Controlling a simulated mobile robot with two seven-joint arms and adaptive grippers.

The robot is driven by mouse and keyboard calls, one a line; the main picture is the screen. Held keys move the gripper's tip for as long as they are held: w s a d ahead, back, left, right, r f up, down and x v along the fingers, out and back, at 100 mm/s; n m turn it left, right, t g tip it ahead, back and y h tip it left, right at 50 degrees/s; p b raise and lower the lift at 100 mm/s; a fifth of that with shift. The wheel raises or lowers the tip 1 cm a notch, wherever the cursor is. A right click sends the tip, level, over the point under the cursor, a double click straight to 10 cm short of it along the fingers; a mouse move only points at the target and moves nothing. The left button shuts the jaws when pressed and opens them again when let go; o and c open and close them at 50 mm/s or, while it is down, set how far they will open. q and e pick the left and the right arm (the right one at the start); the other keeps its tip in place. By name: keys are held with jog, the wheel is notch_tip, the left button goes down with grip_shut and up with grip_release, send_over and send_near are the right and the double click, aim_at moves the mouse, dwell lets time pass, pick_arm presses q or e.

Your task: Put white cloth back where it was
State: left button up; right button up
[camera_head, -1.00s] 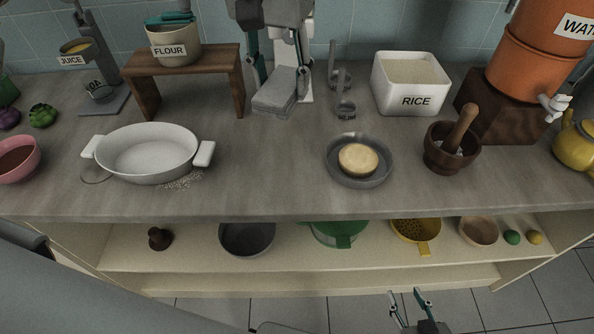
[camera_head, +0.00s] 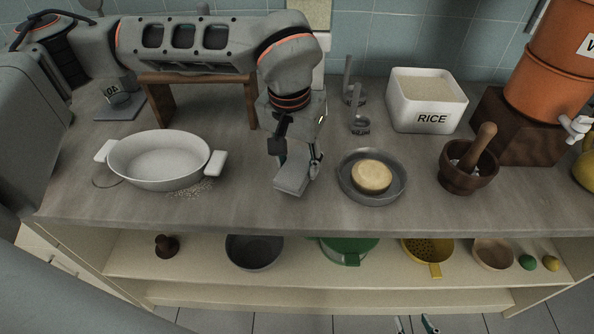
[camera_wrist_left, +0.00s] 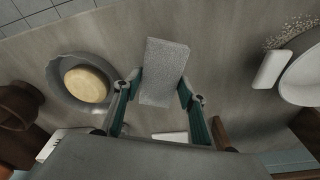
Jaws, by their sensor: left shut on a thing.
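The white cloth (camera_head: 291,181), a folded pale grey block, is held in my left gripper (camera_head: 296,164) between the white pan and the grey plate. In the left wrist view the cloth (camera_wrist_left: 164,72) sits between the two fingertips of my left gripper (camera_wrist_left: 161,88), with the counter behind it. I cannot tell whether it touches the counter. The fingertips of my right gripper (camera_head: 416,324) show at the bottom edge of the head view, apart with nothing between them.
The white oval pan (camera_head: 160,179) stands to the left, with white grains (camera_head: 196,190) near it. The grey plate (camera_head: 372,197) with a round bread (camera_head: 371,176) is close on the right. A mortar (camera_head: 466,180), the rice box (camera_head: 426,116) and a wooden stand (camera_head: 162,105) are around.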

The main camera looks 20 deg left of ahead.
aim_at(296, 167)
pick_arm(q)
jog(key=shift+f, duration=1.6)
jog(key=shift+f, duration=0.15)
jog(key=o, duration=1)
jog(key=r, duration=0.4)
jog(key=s+r, duration=0.1)
jog(key=r, duration=0.7)
jog(key=shift+s+a+r, duration=0.1)
jog(key=shift+s, duration=0.3)
